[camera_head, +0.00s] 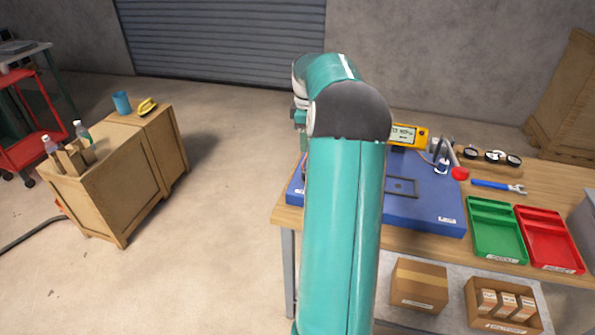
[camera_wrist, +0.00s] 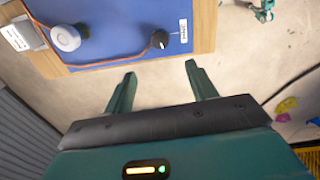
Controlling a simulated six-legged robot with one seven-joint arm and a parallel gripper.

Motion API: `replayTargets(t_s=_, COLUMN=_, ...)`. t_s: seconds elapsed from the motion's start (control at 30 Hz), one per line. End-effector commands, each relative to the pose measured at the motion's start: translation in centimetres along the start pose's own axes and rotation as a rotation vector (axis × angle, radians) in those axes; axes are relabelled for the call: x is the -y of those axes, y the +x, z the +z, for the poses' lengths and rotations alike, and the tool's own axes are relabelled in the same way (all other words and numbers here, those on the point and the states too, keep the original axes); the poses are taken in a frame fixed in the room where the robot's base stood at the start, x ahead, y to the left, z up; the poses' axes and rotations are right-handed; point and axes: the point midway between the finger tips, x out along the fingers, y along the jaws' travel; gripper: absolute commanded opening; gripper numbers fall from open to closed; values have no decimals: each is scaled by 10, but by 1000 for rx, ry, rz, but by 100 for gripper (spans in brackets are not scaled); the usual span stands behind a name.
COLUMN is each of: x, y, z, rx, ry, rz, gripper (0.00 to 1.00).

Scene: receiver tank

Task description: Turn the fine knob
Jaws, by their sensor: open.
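A small black knob (camera_wrist: 159,39) with a pale pointer mark stands on the blue panel (camera_wrist: 110,35), beside a small white label (camera_wrist: 183,30) too small to read surely. An orange wire runs to the knob. My gripper (camera_wrist: 160,69) is open and empty, its two teal fingers apart. In the wrist view its fingertips lie just short of the panel's edge, with the knob beyond the gap; the height between them cannot be told. In the head view the blue panel (camera_head: 425,205) lies on the bench, and my arm hides the knob and gripper.
A grey round part (camera_wrist: 66,37) sits on the panel, left of the knob. On the bench are a yellow meter (camera_head: 408,135), a red-ended lever (camera_head: 459,173), a wrench (camera_head: 498,186), a green tray (camera_head: 496,258) and a red tray (camera_head: 550,266).

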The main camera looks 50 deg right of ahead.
Motion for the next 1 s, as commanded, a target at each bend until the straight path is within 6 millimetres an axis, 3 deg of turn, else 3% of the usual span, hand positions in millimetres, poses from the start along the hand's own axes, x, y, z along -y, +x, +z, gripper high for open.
replayTargets(t_s=0.17, x=0, y=22, z=6, rx=1, ry=4, rz=-3, gripper=57)
replayTargets(t_s=0.7, x=2, y=121, z=1, rx=0, ry=-1, rz=-1, gripper=57)
replayTargets(t_s=1.0, x=2, y=134, z=-1, rx=0, ry=-1, rz=1, gripper=57)
